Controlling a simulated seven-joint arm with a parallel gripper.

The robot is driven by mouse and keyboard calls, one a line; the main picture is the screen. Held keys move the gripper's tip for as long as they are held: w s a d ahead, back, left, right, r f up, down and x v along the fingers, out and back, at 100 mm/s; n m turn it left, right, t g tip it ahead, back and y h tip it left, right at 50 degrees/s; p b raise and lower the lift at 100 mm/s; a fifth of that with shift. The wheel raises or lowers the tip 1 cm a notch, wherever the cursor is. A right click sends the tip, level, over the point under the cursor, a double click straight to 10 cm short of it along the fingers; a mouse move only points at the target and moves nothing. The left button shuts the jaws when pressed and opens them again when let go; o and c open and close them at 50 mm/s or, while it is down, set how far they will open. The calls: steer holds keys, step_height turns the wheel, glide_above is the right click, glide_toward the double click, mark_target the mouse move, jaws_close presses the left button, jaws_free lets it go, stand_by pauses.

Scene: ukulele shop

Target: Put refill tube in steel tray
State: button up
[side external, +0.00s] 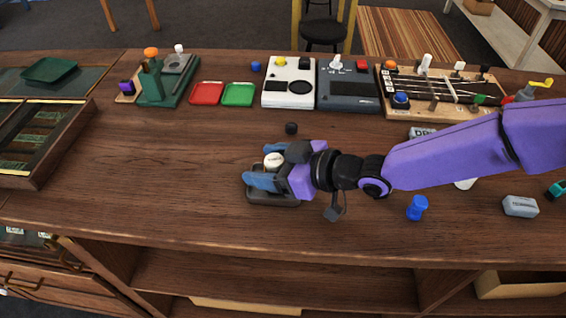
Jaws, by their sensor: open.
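My gripper (257,165) is open, with its blue fingers pointing left above the dark grey steel tray (262,198). A small cream cylinder (273,160), seen mostly from its top, stands between the fingers and looks like the refill tube. It is over or in the tray; its lower part is hidden by the near finger, so I cannot tell whether it rests on the tray floor. The fingers and palm cover much of the tray.
A small black knob (291,128) stands just behind my gripper. A blue peg (417,207) and grey block (520,206) lie at right. Red (207,93) and green (238,94) trays and control boxes line the back. The table's left middle is clear.

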steer(key=v, duration=1.2)
steer(key=shift+r, duration=0.15)
steer(key=shift+w, duration=0.1)
steer(key=s+d+g+h, duration=0.1)
steer(key=s+d+h, duration=0.3)
steer(key=d, duration=1.1)
steer(key=s+d+r+g+h, duration=0.1)
steer(key=s+d+h, duration=0.3)
steer(key=s+d, duration=0.5)
steer(key=s+d+g+h, duration=0.3)
steer(key=s+d, duration=0.4)
steer(key=d, duration=1.3)
steer(key=shift+d+r+m+h, duration=0.15)
steer(key=shift+d+m+h, duration=0.25)
steer(key=shift+h, duration=0.2)
stand_by(1.5)
